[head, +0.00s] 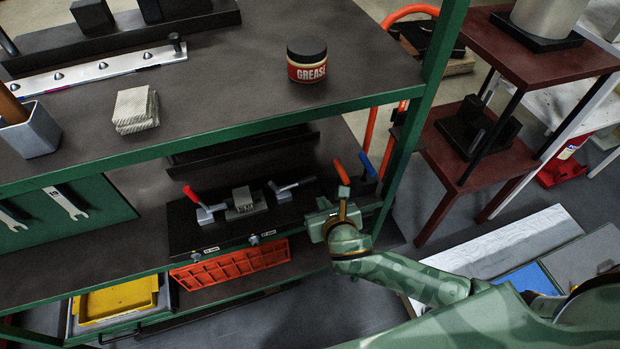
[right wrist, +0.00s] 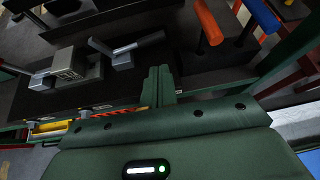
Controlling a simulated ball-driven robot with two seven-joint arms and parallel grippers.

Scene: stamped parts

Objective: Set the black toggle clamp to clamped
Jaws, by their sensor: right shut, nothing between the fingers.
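The black toggle clamp (head: 284,191) is the right one of two clamps on a dark base on the lower shelf. Its dark handle slants low, up to the right. In the right wrist view the clamp (right wrist: 124,56) stands to the upper left of my fingers, its arm reaching toward a grey block. I cannot tell whether it presses on the block. My right gripper (head: 343,192) is shut and empty, to the right of the clamp and apart from it. Its closed fingers also show in the right wrist view (right wrist: 159,82). My left gripper is not in view.
A red-handled clamp (head: 205,211) stands left of the grey block (head: 241,202). An orange handle (head: 341,172) and a blue handle (head: 368,165) stand close by my right gripper. The green shelf post (head: 412,120) and upper shelf edge (head: 220,133) bound the space.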

